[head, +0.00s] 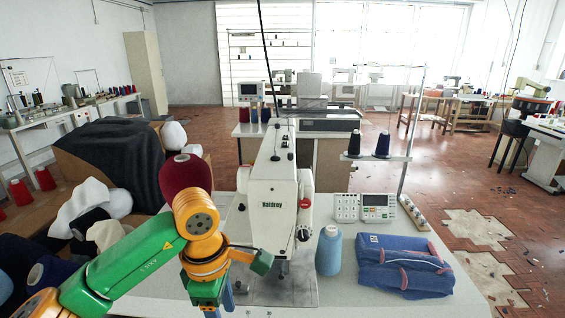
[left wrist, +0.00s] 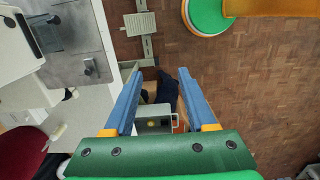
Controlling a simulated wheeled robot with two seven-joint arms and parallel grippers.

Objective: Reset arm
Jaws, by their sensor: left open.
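My left arm comes in from the lower left in the head view, and its gripper (head: 220,304) points down over the table's front edge area, left of the white sewing machine (head: 279,210). Its blue fingers run partly out of the bottom of the picture. In the left wrist view the two fingers of the left gripper (left wrist: 160,74) stand wide apart with nothing held between them. Brown tiled floor (left wrist: 235,90) and a small part of the station show beyond the fingers. My right gripper is not in view.
A light blue thread cone (head: 329,251) and folded blue denim (head: 405,266) lie on the white table (head: 362,301) right of the machine. A control panel (head: 364,207) stands behind them. A dark red cone (head: 185,179) shows just behind my arm. Dark and white cloth (head: 108,150) is heaped left.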

